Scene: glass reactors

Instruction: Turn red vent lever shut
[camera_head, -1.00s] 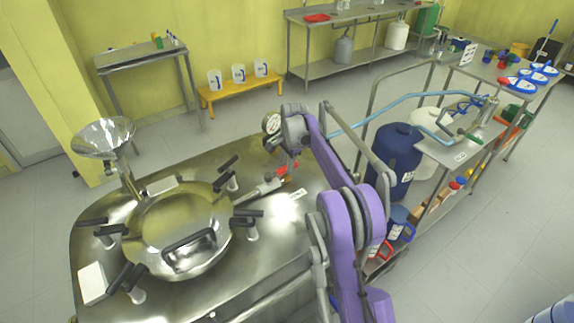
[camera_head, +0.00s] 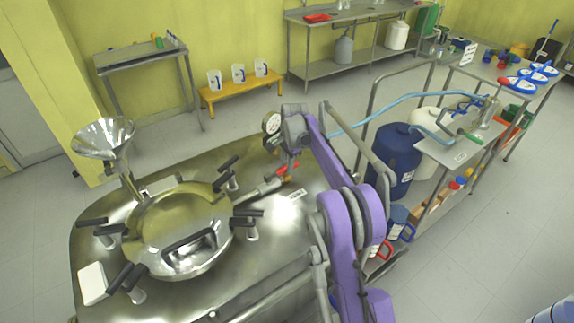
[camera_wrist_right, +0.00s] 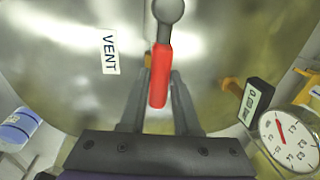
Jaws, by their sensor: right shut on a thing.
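The red vent lever (camera_wrist_right: 160,76) shows in the right wrist view, running from a round grey metal pivot (camera_wrist_right: 168,10) down between my fingers. My right gripper (camera_wrist_right: 159,88) is shut on the lever, one dark finger on each side of it. In the head view my right gripper (camera_head: 290,165) reaches down onto the vessel lid, beside the grey valve (camera_head: 262,189); its fingers hide part of the red lever. A white VENT label (camera_wrist_right: 110,52) lies left of the lever in the wrist view. My left gripper is not in view.
A round pressure gauge (camera_head: 271,123) stands close to my right gripper. A domed hatch (camera_head: 180,225) with several black clamp handles and a steel funnel (camera_head: 103,137) occupy the lid's left part. A cart with a blue drum (camera_head: 393,158) stands to the right.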

